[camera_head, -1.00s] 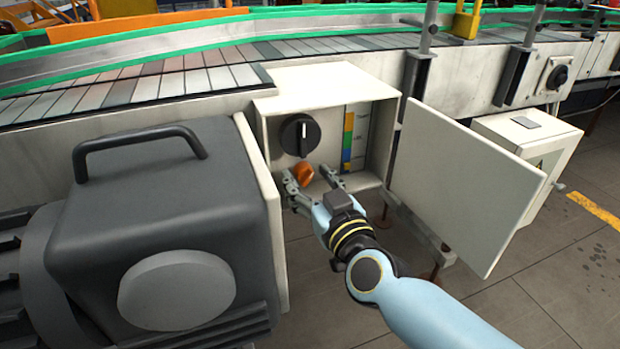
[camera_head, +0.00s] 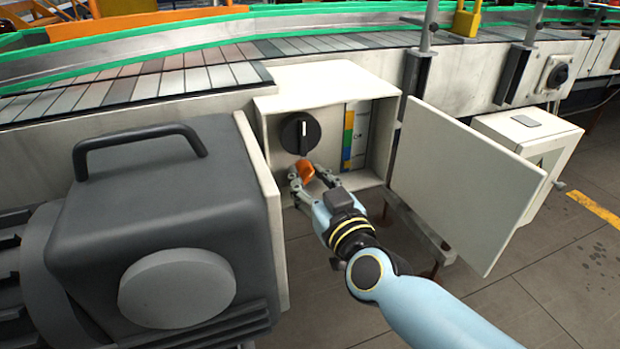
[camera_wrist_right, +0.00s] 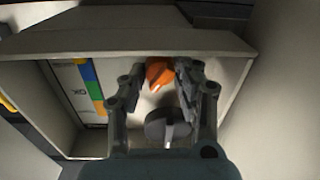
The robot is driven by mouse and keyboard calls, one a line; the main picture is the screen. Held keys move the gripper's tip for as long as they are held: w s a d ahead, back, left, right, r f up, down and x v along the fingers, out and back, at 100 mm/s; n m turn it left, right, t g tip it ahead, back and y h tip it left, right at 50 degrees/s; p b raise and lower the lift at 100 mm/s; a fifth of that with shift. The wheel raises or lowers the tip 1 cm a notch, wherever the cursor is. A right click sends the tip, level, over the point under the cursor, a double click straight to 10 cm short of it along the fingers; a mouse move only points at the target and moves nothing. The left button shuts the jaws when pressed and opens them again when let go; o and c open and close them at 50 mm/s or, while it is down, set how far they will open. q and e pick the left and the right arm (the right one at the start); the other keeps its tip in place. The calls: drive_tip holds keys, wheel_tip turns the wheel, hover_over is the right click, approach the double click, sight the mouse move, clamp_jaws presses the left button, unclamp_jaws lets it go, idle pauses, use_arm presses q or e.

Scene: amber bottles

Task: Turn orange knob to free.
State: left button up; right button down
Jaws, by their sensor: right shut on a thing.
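The orange knob (camera_head: 306,170) sits low in the open white control box (camera_head: 325,77), below a black rotary knob (camera_head: 300,134) with a white pointer mark. My right gripper (camera_head: 309,177) is at the orange knob, with its fingers closed on either side of it. In the right wrist view the orange knob (camera_wrist_right: 159,74) shows between the two fingertips (camera_wrist_right: 160,78), and the black knob (camera_wrist_right: 168,127) shows between the fingers. The fingers hide part of the orange knob's sides. My left gripper is not in view.
The box door (camera_head: 460,185) stands open to the right. A dark grey motor housing (camera_head: 150,220) with a handle is close on the left. A colored label strip (camera_head: 348,135) is inside the box. A conveyor (camera_head: 190,75) runs behind.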

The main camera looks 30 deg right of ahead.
drive_tip(key=shift+m, duration=0.3)
drive_tip(key=m, duration=0.6)
idle(0.4)
drive_tip(key=shift+m, duration=0.3)
drive_tip(key=c, duration=1)
unclamp_jaws()
drive_tip(key=shift+o, duration=0.2)
drive_tip(key=s+a, duration=0.2)
drive_tip(key=s, duration=0.9)
drive_tip(key=shift+s+a+f, duration=0.2)
drive_tip(key=shift+s, duration=0.2)
drive_tip(key=shift+w, duration=0.1)
